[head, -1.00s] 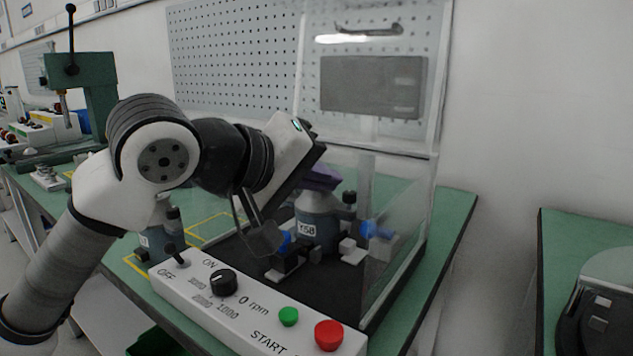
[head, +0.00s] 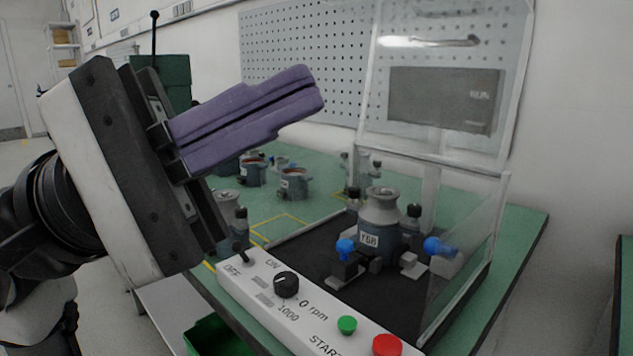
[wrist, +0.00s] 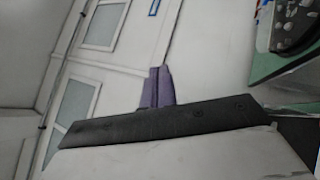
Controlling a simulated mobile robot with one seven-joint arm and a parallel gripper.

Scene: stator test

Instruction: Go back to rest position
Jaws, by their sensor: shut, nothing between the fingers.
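My gripper (head: 318,92) is raised in the left of the head view, its purple fingers pressed together with nothing between them. It points up and to the right, apart from the test stand. In the wrist view the purple fingers (wrist: 157,87) show against a pale wall with windows. The stand's clear cover (head: 440,90) is lifted open.
The control panel (head: 262,290) with a black knob, green button and red button lies in front. Several other stators (head: 294,184) stand on the green table (head: 330,205) behind. A green bin (head: 212,338) is below. A green press (head: 165,85) stands at the back left.

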